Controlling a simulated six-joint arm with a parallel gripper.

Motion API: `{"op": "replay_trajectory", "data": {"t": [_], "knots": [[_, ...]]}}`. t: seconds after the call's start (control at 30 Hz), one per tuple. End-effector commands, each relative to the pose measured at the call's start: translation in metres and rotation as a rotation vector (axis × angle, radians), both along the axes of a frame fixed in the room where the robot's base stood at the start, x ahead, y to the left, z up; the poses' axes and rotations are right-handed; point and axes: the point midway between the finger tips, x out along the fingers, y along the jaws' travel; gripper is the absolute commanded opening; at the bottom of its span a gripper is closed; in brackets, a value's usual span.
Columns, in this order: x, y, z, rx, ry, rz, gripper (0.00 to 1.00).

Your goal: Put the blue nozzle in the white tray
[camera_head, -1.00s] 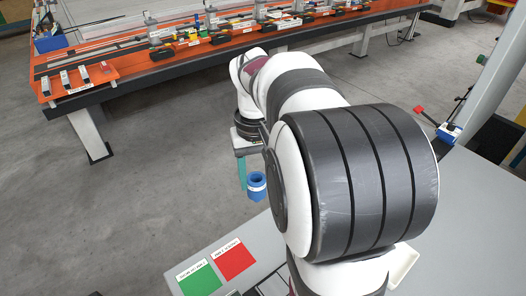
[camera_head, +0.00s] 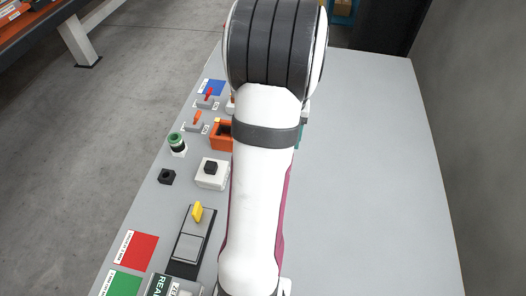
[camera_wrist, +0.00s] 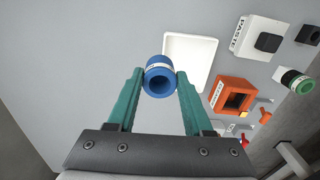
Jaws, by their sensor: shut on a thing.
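In the wrist view my gripper (camera_wrist: 159,84) has its two green fingers closed on the blue nozzle (camera_wrist: 158,68), a short blue ring with a pale band and an open bore facing the camera. The white tray (camera_wrist: 205,58), shallow with a raised rim, lies on the grey panel beyond the nozzle, a little to the right in the picture. The nozzle overlaps the tray's left edge in this view and appears held above the panel. In the head view my arm hides the nozzle and nearly all of the gripper.
An orange box (camera_head: 221,136) stands left of my arm. The panel's right side (camera_head: 370,170) is clear.

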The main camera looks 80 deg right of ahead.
Motion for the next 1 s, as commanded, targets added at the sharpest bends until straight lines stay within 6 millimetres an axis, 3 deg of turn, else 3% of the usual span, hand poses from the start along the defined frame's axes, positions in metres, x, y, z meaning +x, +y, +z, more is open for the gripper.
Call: {"op": "replay_trajectory", "data": {"t": [0.13, 0.3, 0.5, 0.87, 0.9, 1.0], "knots": [[0.040, -0.016, -0.026, 0.002, 0.001, 0.006, 0.00], [0.061, -0.025, -0.042, 0.001, 0.000, 0.002, 0.00], [0.062, -0.026, -0.077, 0.002, 0.000, 0.001, 0.00], [0.062, -0.026, -0.083, 0.000, 0.000, 0.001, 0.00], [0.062, -0.026, -0.082, -0.001, 0.000, 0.001, 0.58], [0.062, -0.026, -0.082, -0.001, 0.000, 0.001, 0.76]]}}
